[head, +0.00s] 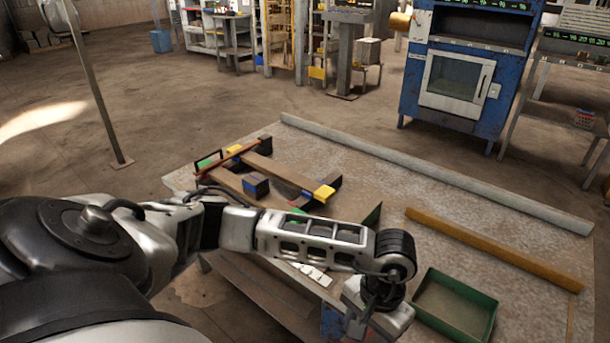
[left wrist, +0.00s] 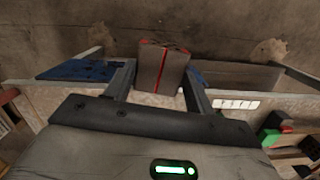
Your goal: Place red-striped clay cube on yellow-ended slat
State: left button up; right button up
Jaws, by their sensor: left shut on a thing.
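The red-striped clay cube (left wrist: 160,68), grey-brown with thin red lines, is between the fingers of my left gripper (left wrist: 160,78) in the left wrist view. The gripper is shut on it. In the head view my left wrist is at the bottom, right of centre; its fingers and the cube cannot be made out there. The yellow-ended slat (head: 288,178) lies at the far left of the table, yellow at both ends, over other slats and dark blocks. The gripper is well away from it, nearer the front edge. My right gripper is not in view.
A green tray (head: 492,330) stands at the front right. An orange bar (head: 490,248) and a long grey beam (head: 430,170) lie on the table (head: 370,180). White tiles (head: 312,273) lie near the front edge. A dark block (head: 256,186) sits between slats. Mid-table is clear.

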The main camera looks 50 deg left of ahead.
aim_at(288, 173)
jog(key=z, duration=2.85)
jog(key=k, duration=2.45)
jog(key=u, duration=1.6)
